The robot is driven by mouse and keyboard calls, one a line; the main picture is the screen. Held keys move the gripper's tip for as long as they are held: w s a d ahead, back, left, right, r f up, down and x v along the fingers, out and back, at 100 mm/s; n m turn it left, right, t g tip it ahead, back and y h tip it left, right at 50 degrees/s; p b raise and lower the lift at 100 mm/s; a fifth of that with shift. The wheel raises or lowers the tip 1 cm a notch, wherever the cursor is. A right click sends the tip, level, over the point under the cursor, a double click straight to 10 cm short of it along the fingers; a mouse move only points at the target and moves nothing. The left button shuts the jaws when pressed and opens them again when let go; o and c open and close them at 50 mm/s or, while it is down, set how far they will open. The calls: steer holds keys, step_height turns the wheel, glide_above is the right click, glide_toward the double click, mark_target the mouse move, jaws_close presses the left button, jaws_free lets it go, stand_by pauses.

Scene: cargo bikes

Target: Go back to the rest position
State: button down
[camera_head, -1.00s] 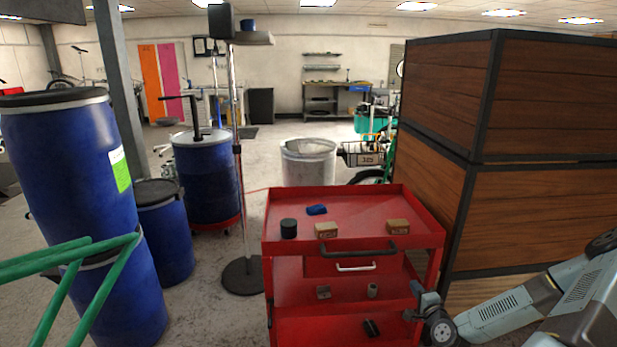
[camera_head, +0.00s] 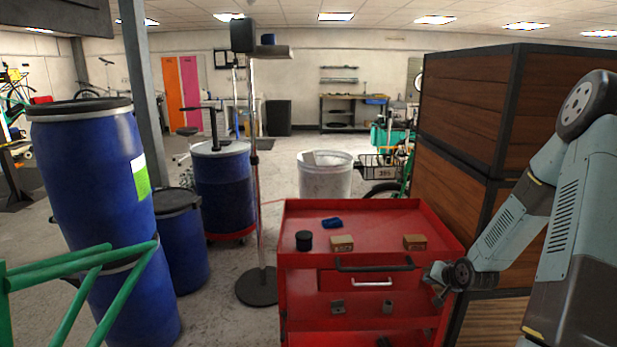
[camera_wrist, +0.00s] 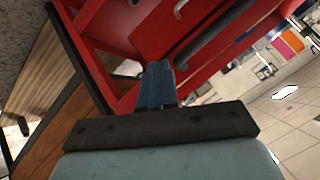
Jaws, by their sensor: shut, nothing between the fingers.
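My gripper (camera_head: 436,274) is at the right side of the red tool cart (camera_head: 300,222), near its front right corner. In the wrist view its blue-grey fingers (camera_wrist: 156,72) are together with nothing between them, pointing toward the cart's red frame. I cannot tell whether they touch it. My arm comes in from the right, bent upward in front of the wooden crates.
On the cart top are a black cylinder (camera_head: 304,240), a blue object (camera_head: 331,223) and two small boxes (camera_head: 342,243) (camera_head: 415,242). Wooden crates (camera_head: 465,92) stand close at right. Blue barrels (camera_head: 95,175) and a stand (camera_head: 256,180) are at left.

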steer(key=s+a+r+n+g+h, duration=0.1)
steer(key=s+a+r+n+h, duration=0.15)
steer(key=s+r, duration=0.65)
steer(key=s+a+r+n+g+h, duration=0.15)
steer(key=a+r, duration=0.25)
steer(key=r, duration=1.2)
steer(key=s+a+r, duration=0.2)
steer(key=s+r, duration=0.1)
steer(key=s, duration=0.4)
steer(key=s+a+r+n+g+y, duration=0.1)
steer(key=s+a+r, duration=0.2)
steer(key=s, duration=0.5)
steer(key=s+a+r+y, duration=0.1)
steer(key=s+a+r, duration=0.2)
steer(key=s+r, duration=0.2)
steer(key=s, duration=0.2)
steer(key=shift+s+r, duration=0.15)
steer(key=shift+s, duration=0.15)
